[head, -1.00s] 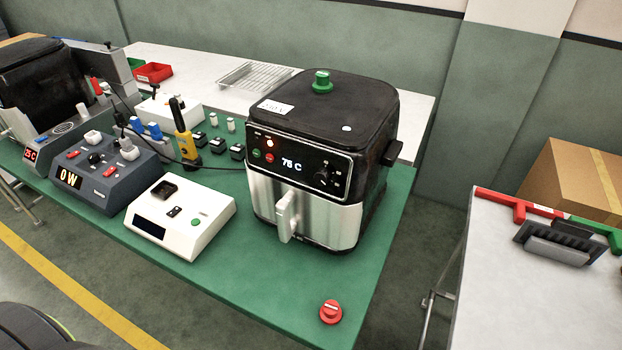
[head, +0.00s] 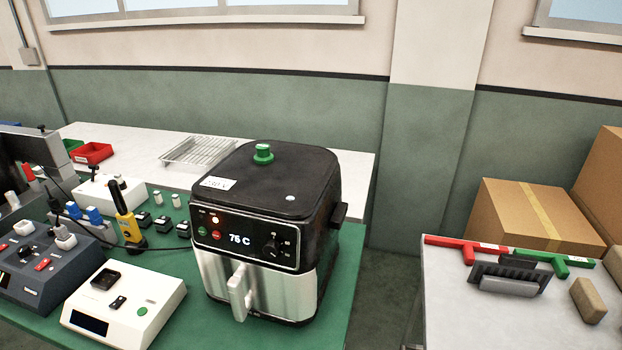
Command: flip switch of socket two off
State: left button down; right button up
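The grey-blue socket box (head: 36,287) sits at the left edge of the green bench in the head view, cut off by the frame. It carries sockets with a white plug (head: 64,238) in one, a black knob (head: 26,251) and red rocker switches, one of them the front red switch (head: 42,264). I cannot tell which switch belongs to socket two, nor its position. Neither of my grippers is in view.
A yellow tool (head: 128,226) stands behind. A white table (head: 450,315) at right holds red and green T-shaped handles. Cardboard boxes (head: 520,215) stand behind.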

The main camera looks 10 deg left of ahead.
aim_at(45, 262)
jog(key=u, duration=1.95)
jog(key=i+j+z, duration=0.25)
jog(key=i+j, duration=0.15)
jog(key=j, duration=0.25)
jog(key=i+j+z, duration=0.1)
jog(key=j, duration=0.2)
jog(key=i+j+z, duration=0.25)
jog(key=j, duration=0.5)
jog(key=i+j+z, duration=0.1)
jog(key=i+j, duration=0.15)
jog(key=j, duration=0.15)
jog(key=i+j+z, duration=0.15)
jog(key=j, duration=0.2)
jog(key=j+z, duration=0.1)
jog(key=j, duration=0.3)
jog(key=i, duration=0.05)
